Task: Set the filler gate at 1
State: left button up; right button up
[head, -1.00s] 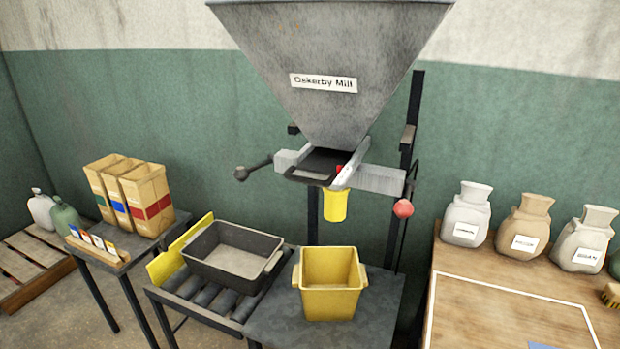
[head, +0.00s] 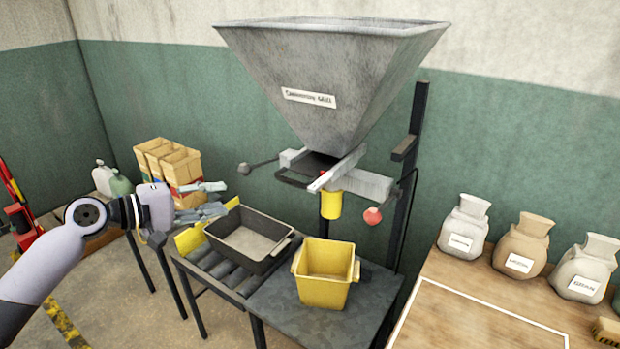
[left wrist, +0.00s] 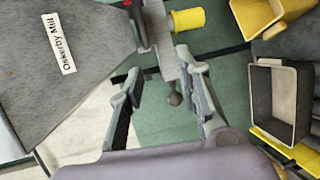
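The grey filler hopper (head: 330,85) hangs over the stand, with a label on its front. Below it is the gate (head: 300,178), a dark slide with a black handle, between grey side rails. A small red mark (head: 323,173) shows by the gate; its scale is too small to read. A dark knobbed lever (head: 258,166) sticks out left of the gate. A yellow spout (head: 331,204) hangs underneath. My left gripper (head: 222,198) is open and empty, left of the gate and apart from it. In the left wrist view the knob (left wrist: 174,98) shows between the open fingers, farther off. My right gripper is not seen.
A yellow tub (head: 325,275) stands on the grey table below the spout. A black tray (head: 247,240) rests on the rollers beside it. Paper bags (head: 165,160) stand behind my left gripper. Sacks (head: 465,228) stand on the wooden bench at right.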

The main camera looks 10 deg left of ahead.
pick_arm(q)
notch_tip(320, 180, up, 3)
jog(key=s+d+h, duration=0.1)
jog(key=d, duration=0.1)
jog(key=p, duration=0.6)
send_near(288, 182)
jog(key=x, duration=0.9)
jog(key=shift+w+d, duration=0.2)
jog(key=shift+w, duration=0.05)
jog(key=shift+w+d+f, duration=0.15)
jog(key=shift+w+d, duration=0.2)
jog(key=shift+w, duration=0.05)
jog(key=shift+c, duration=0.4)
grip_shut()
